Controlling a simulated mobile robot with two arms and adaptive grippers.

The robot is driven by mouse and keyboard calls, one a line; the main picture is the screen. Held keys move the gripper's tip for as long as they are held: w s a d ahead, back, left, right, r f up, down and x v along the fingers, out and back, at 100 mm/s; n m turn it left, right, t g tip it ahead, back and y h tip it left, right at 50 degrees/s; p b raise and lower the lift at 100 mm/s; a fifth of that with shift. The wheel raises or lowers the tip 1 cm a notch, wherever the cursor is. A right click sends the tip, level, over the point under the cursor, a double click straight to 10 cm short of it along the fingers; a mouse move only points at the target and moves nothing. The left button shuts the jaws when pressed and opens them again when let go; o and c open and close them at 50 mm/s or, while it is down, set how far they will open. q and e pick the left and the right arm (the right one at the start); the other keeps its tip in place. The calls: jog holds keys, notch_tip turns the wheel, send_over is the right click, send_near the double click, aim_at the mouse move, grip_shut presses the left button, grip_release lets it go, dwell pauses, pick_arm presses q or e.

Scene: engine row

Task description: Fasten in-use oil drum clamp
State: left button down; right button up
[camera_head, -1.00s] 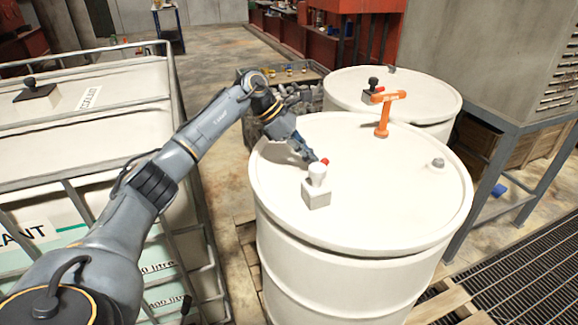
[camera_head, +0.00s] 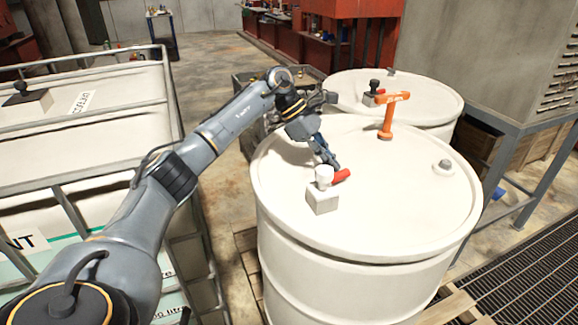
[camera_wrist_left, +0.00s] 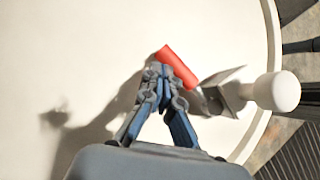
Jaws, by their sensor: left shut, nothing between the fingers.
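The in-use oil drum is the large white drum (camera_head: 400,215) in the middle of the head view. On its lid stands a clamp (camera_head: 322,201) with a grey block base, a white knob and a red handle (camera_head: 342,175). The wrist view also shows the red handle (camera_wrist_left: 178,66) and the white knob (camera_wrist_left: 277,91). My left gripper (camera_head: 334,164) is shut and empty, its fingertips right by the red handle. My right gripper is not in view.
An orange tool-like post (camera_head: 387,118) stands on the far part of the lid. A second white drum (camera_head: 430,95) with a black-knobbed clamp (camera_head: 374,90) stands behind. A caged white tank (camera_head: 80,120) is at the left. A metal stand (camera_head: 495,125) is at the right.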

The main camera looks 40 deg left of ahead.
pick_arm(q)
jog(key=shift+d, duration=0.1)
dwell(0.5)
jog(key=v, duration=1.2)
